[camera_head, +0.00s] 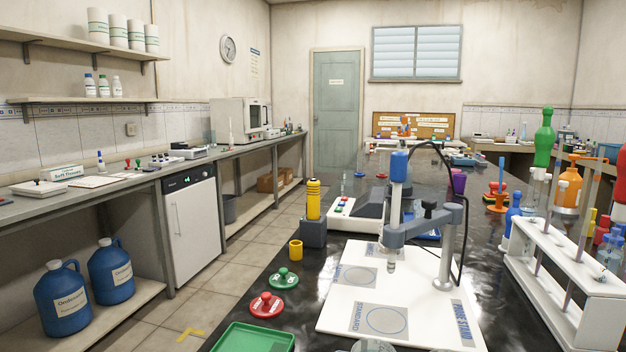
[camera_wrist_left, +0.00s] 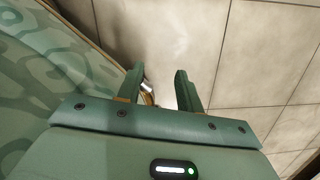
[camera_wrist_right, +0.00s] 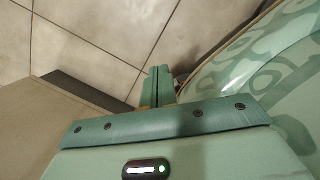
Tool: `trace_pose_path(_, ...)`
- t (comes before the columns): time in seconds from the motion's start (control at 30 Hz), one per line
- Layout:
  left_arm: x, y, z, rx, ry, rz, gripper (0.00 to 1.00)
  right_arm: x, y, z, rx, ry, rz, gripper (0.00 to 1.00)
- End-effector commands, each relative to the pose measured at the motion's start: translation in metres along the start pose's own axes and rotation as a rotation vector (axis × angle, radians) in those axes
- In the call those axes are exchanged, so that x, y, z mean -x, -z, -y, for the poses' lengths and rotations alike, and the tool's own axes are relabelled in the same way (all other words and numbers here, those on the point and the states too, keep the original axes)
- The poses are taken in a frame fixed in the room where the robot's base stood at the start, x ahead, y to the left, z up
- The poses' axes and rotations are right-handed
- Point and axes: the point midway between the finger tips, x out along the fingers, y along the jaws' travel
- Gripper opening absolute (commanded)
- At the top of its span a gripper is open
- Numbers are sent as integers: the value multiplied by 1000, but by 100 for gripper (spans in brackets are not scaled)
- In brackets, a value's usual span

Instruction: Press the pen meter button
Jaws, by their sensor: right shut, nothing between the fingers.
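The pen meter appears to be the yellow upright device (camera_head: 313,199) with dark bands, standing in a dark grey block (camera_head: 313,233) on the black bench in the head view. Its button is too small to make out. A small yellow cup or cap (camera_head: 295,250) stands in front of the block. My left gripper (camera_wrist_left: 160,80) is open and empty over the tiled floor in the left wrist view. My right gripper (camera_wrist_right: 159,72) is shut and empty, its fingers together, in the right wrist view. Neither gripper shows in the head view, and both are away from the pen meter.
Right of the block stand a white stirrer-like device (camera_head: 350,222) and a clamp stand with an electrode (camera_head: 399,170) over a white board (camera_head: 350,305). Green (camera_head: 284,279) and red (camera_head: 266,305) knobbed discs and a green tray (camera_head: 253,338) lie in front. A white rack (camera_head: 560,285) is at right.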

Motion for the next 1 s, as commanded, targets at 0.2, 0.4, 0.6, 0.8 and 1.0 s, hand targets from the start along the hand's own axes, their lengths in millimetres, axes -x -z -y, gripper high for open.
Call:
trace_pose_path(0.2,0,0,0,0,0,0,36,0,0,0,0,0,0,0)
trace_pose_path(0.4,1,0,2,0,4,-2,36,1,-1,0,0,-1,-1,0)
trace_pose_path(0.6,40,6,2,33,10,-57,36,40,5,0,-33,-7,-56,0)
trace_pose_path(0.8,110,7,-7,101,3,-141,36,110,6,8,-101,-1,-140,0)
trace_pose_path(1.0,154,1,-17,149,-11,-181,36,154,0,18,-149,12,-181,0)
